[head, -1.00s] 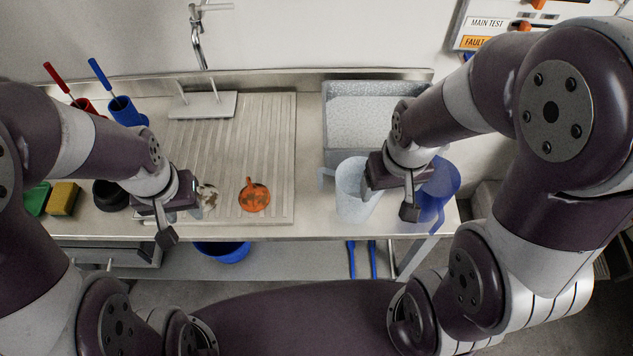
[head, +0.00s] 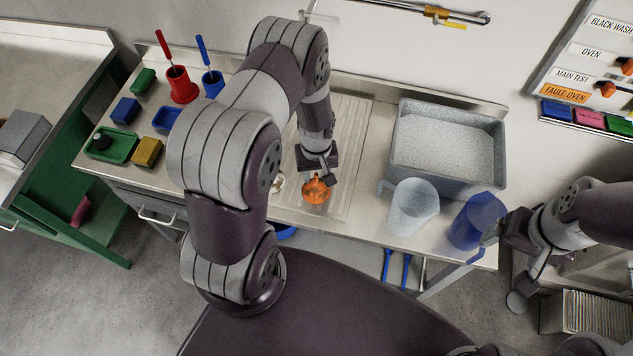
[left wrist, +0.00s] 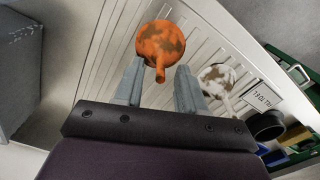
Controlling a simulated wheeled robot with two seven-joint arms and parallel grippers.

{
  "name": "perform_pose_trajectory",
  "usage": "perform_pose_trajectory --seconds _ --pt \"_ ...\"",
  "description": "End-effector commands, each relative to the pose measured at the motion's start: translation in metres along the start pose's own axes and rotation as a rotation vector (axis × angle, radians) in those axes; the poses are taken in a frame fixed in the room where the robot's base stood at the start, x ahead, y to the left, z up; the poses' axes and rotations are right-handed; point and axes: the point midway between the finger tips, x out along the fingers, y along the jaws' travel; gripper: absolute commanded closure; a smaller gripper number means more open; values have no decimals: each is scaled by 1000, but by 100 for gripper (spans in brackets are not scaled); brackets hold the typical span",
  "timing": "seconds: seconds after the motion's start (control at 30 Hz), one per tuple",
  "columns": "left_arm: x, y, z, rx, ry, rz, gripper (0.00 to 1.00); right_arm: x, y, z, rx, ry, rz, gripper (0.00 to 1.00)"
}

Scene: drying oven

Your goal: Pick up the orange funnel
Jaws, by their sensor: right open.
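The orange funnel (head: 316,192) lies on the ribbed drainboard, with brownish patches on it. In the left wrist view the funnel (left wrist: 158,42) is just beyond my fingertips, its narrow spout pointing back between them. My left gripper (head: 317,174) is over the funnel in the head view and partly covers it. In the left wrist view my left gripper (left wrist: 160,72) has its fingers apart on either side of the spout; contact cannot be told.
A white-brown patched funnel-like piece (left wrist: 216,80) lies close beside the orange funnel. A clear jug (head: 412,208), a blue jug (head: 474,222) and a grey tub (head: 448,180) stand to the right. Red (head: 180,88) and blue (head: 213,84) holders and several small containers stand left.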

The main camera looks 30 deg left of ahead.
Motion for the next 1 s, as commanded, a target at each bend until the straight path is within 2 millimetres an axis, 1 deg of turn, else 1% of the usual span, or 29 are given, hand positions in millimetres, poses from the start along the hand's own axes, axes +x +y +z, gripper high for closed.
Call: perform_pose_trajectory --seconds 0.1,0.3,0.33,0.37,0.4,0.43,0.73,0.8,0.87,1.0 --pt "12 0 0 0 0 0 60 -2 0 0 0 -1 0 16" --pt "14 0 -1 0 2 1 60 -2 0 0 0 -1 0 16" --pt "14 0 -1 0 2 1 67 -2 0 0 0 -1 0 16" --pt "14 0 -1 0 2 1 77 -2 0 0 0 -1 0 16" --pt "14 0 -1 0 2 1 90 -2 0 0 0 -1 0 16" --pt "14 0 -1 0 2 1 100 -2 0 0 0 -1 0 16" --pt "13 0 -1 1 2 1 100 -2 0 0 0 -1 0 16" --pt "9 0 -1 1 3 1 100 0 0 0 0 -1 0 16" --pt "0 1 -2 1 6 3 100 2 0 0 0 -1 0 16" --pt "-34 1 -2 1 8 4 100 8 0 1 0 -1 0 16"
